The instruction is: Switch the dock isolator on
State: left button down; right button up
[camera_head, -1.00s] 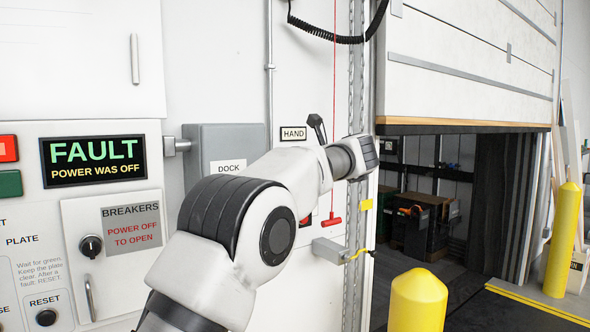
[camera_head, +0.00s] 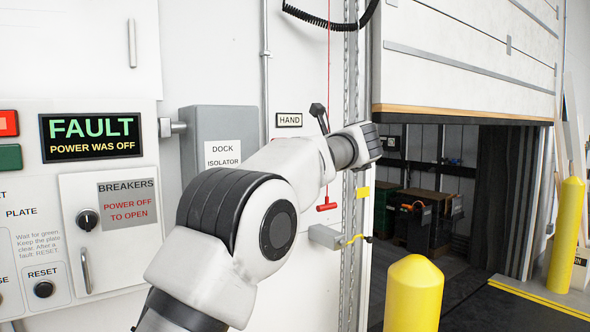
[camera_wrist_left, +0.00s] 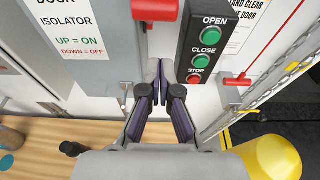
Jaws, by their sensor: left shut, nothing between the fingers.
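The dock isolator is a grey wall box (camera_head: 222,124), partly hidden by my left arm in the head view. Its label in the left wrist view (camera_wrist_left: 66,28) reads up for on, down for off. A red handle (camera_wrist_left: 155,10) sticks out at the right of the grey box (camera_wrist_left: 112,45) in the wrist view; I cannot tell whether it is up or down. My left gripper (camera_wrist_left: 158,72) is shut and empty, apart from the red handle, which lies above the fingertips in that picture. In the head view the left gripper is hidden behind my arm.
A button box (camera_wrist_left: 206,50) with open, close and stop stands right of the handle. A red T-handle (camera_head: 327,206) hangs on a cord. A yellow bollard (camera_head: 413,293) stands at the front. The display (camera_head: 92,137) reads FAULT, power was off. The door (camera_head: 465,50) is partly raised.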

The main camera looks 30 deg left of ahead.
pick_arm(q)
jog(key=r+b+v, duration=0.1)
jog(key=v, duration=0.5)
jog(key=shift+s+r, duration=0.2)
jog(key=shift+a, duration=0.15)
jog(key=shift+f, duration=0.1)
